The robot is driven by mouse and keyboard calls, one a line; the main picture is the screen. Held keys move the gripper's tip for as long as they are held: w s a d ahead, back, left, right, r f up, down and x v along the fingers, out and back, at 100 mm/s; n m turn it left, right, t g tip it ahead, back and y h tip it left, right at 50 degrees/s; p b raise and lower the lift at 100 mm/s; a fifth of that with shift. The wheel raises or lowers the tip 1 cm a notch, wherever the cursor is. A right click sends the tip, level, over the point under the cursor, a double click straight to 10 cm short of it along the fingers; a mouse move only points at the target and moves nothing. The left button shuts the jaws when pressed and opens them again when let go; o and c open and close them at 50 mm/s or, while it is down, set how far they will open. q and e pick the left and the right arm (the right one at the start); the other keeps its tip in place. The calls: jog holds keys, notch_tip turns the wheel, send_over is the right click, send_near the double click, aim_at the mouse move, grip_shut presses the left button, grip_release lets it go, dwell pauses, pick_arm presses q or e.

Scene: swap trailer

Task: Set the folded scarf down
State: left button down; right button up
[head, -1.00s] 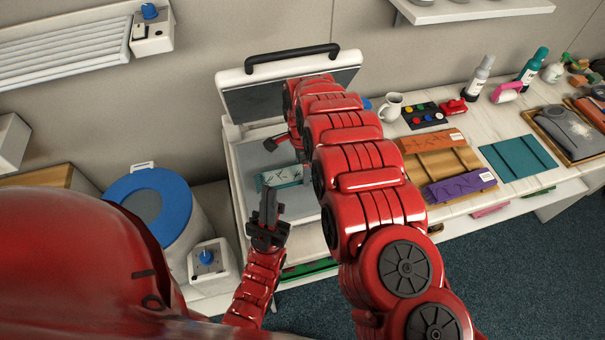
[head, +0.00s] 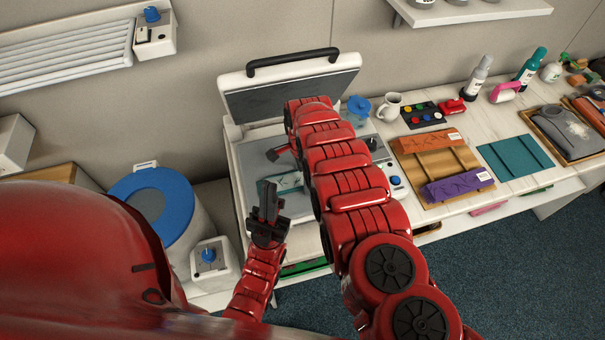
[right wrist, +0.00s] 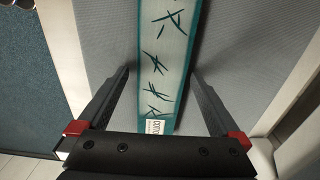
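The folded scarf (head: 289,183) is a teal strip with a pale patterned face, over the grey lower plate (head: 252,165) of the open press. The right arm hides part of it. In the right wrist view the scarf (right wrist: 168,50) appears flat, with a white tag at its near end. My right gripper (right wrist: 159,72) is open, one finger on each side of the scarf with gaps between. In the head view it is mostly behind its arm. My left gripper (head: 268,200) points up near the press's front left; its finger gap is unclear.
The press lid (head: 290,90) stands raised behind. A blue-lidded bin (head: 150,205) stands left. Right on the bench are a mug (head: 391,105), a wooden board (head: 435,150) with orange and purple scarves, and a teal mat (head: 515,157).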

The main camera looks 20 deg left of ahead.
aim_at(302, 178)
jog(key=shift+r, duration=0.15)
jog(key=shift+w+r, duration=0.1)
jog(key=shift+r, duration=0.3)
notch_tip(302, 178, up, 11)
dwell(0.5)
